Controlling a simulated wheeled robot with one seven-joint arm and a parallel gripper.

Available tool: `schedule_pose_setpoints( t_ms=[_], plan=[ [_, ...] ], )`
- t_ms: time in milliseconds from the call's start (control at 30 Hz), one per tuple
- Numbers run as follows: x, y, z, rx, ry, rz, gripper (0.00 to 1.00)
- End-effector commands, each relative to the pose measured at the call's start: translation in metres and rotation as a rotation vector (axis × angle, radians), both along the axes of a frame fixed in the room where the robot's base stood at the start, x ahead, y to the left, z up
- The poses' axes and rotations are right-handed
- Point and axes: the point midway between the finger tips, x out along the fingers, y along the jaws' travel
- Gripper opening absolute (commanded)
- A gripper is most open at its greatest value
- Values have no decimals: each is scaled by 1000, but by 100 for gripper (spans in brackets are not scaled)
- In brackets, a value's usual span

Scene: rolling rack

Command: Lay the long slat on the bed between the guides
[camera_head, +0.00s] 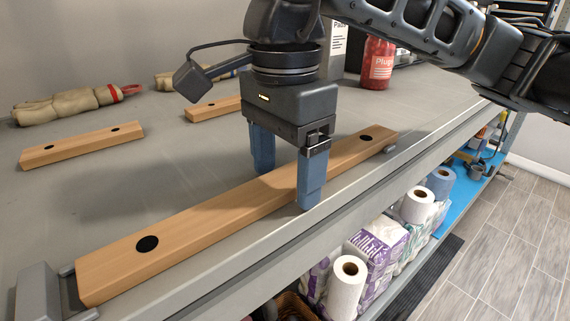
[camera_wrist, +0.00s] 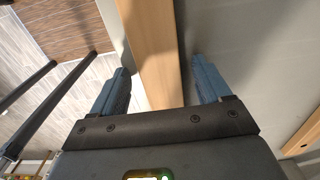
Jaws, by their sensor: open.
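The long slat (camera_head: 215,213), light wood with a dark round spot near each end, lies lengthwise along the front edge of the grey top. Its near-left end is beside a grey block (camera_head: 38,292) with two short prongs, one on each side of the slat. A small grey piece (camera_head: 390,149) shows at its far-right end. My gripper (camera_head: 285,180) is open, its blue fingers straddling the slat's middle. In the wrist view the slat (camera_wrist: 150,50) passes between the fingers, with a visible gap to the right finger. Whether the slat rests fully on the bed is unclear.
Two shorter wood slats (camera_head: 82,145) (camera_head: 213,108) lie behind on the top. A lower shelf holds paper rolls (camera_head: 347,285) and packs. Floor lies beyond the front edge.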

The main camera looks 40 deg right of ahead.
Motion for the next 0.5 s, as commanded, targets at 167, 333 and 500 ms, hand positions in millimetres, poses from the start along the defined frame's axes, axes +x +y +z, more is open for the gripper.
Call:
schedule_pose_setpoints(
  t_ms=[167,333,500],
  plan=[
    [1,0,12,-1,-2,0,77],
    [1,0,40,-2,-4,0,77],
    [1,0,65,-1,-3,-1,77]
  ],
)
